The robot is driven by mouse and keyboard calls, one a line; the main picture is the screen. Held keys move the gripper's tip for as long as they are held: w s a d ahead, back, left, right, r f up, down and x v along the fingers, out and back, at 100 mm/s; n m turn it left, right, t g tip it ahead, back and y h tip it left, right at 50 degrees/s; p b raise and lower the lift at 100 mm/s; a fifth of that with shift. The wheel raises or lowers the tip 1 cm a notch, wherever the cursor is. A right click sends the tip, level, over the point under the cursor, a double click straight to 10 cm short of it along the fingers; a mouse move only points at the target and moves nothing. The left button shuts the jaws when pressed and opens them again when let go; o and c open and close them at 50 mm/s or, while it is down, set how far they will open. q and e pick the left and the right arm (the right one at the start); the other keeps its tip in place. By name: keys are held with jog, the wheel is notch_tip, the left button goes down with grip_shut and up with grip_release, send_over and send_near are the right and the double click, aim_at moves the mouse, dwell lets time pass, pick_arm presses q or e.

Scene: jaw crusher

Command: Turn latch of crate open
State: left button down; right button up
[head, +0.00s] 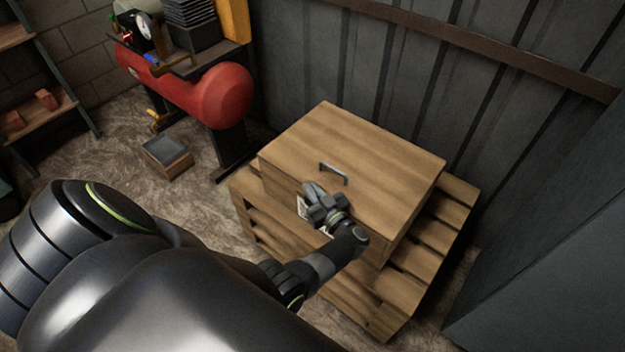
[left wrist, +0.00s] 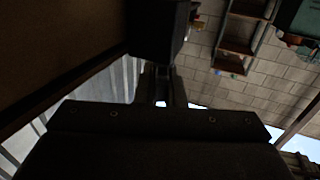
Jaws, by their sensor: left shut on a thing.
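The wooden crate (head: 372,148) stands with its lid down, and a dark metal handle (head: 333,173) is on top near the front edge. My left gripper (head: 314,196) is at the crate's front face, just below the lid edge. It is shut on the latch, which the fingers and wrist hide in the head view. A pale label (head: 301,208) shows partly beside the gripper on the front face. In the left wrist view the gripper (left wrist: 163,88) is dark, and the brown crate (left wrist: 60,45) fills the upper left. My right gripper is not in view.
The crate rests on stacked wooden pallets (head: 405,288). A corrugated metal wall (head: 400,80) stands close behind, with a grey panel (head: 560,240) at right. A red tank (head: 215,95) and a small box (head: 167,155) are at left. Bare floor lies between.

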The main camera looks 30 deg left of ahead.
pick_arm(q)
jog(key=shift+f+n+g+y+b, duration=0.15)
jog(key=shift+n+g+y+b, duration=0.35)
jog(key=shift+n+g+b, duration=0.55)
jog(key=shift+g, duration=0.75)
jog(key=shift+d+n, duration=0.1)
jog(key=shift+n, duration=0.15)
jog(key=c, duration=1.5)
grip_release()
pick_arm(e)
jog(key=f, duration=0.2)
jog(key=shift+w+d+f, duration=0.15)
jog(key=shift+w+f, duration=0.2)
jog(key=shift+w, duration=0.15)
